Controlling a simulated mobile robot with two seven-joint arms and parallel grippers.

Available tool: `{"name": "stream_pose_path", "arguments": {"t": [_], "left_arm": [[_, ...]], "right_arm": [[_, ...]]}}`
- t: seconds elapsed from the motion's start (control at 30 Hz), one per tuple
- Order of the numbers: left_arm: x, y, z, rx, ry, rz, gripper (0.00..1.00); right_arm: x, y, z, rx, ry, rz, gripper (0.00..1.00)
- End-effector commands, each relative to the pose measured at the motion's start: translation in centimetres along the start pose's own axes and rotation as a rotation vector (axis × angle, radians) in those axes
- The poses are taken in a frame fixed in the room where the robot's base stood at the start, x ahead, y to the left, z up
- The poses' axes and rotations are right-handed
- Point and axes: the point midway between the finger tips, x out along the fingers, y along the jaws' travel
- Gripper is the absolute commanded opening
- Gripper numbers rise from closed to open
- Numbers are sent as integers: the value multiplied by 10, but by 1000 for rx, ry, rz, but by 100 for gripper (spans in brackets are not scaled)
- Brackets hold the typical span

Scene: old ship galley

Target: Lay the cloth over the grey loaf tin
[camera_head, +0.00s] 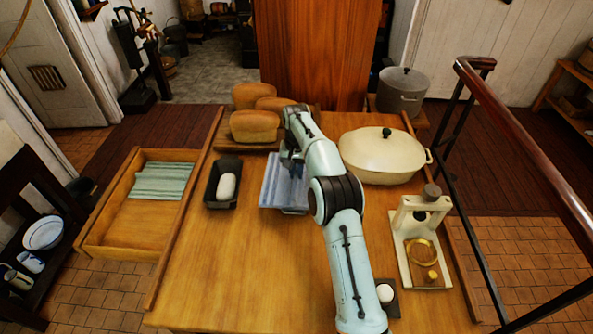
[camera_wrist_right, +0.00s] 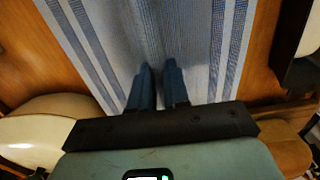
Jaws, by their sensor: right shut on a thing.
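The cloth (camera_head: 271,190), pale blue-white with darker stripes, is in the middle of the table. My right gripper (camera_head: 291,163) is shut on it near its far part. In the right wrist view the cloth (camera_wrist_right: 205,45) spreads out beyond my closed fingers (camera_wrist_right: 160,75). A dark grey loaf tin (camera_head: 211,197) with a pale lump of dough (camera_head: 226,187) stands just left of the cloth, uncovered. It also shows at the right edge of the wrist view (camera_wrist_right: 288,70). What lies under the cloth is hidden. My left gripper is out of view.
Several brown loaves (camera_head: 254,126) lie on a board at the back. A cream lidded pot (camera_head: 375,165) stands right of my arm, with a cream press-like stand (camera_head: 405,240) nearer. A wooden tray (camera_head: 128,218) with a green striped cloth (camera_head: 162,181) sits left. The front-left tabletop is clear.

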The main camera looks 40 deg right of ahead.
Motion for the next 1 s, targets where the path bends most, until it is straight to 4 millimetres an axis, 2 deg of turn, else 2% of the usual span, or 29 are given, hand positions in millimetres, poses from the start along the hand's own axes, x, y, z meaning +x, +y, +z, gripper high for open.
{"name": "stream_pose_path", "arguments": {"t": [0.53, 1.0], "left_arm": [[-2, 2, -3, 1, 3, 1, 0], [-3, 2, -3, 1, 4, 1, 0]], "right_arm": [[0, 0, 1, 0, 0, 0, 0], [8, 1, 1, 0, 0, 0, 0]]}}
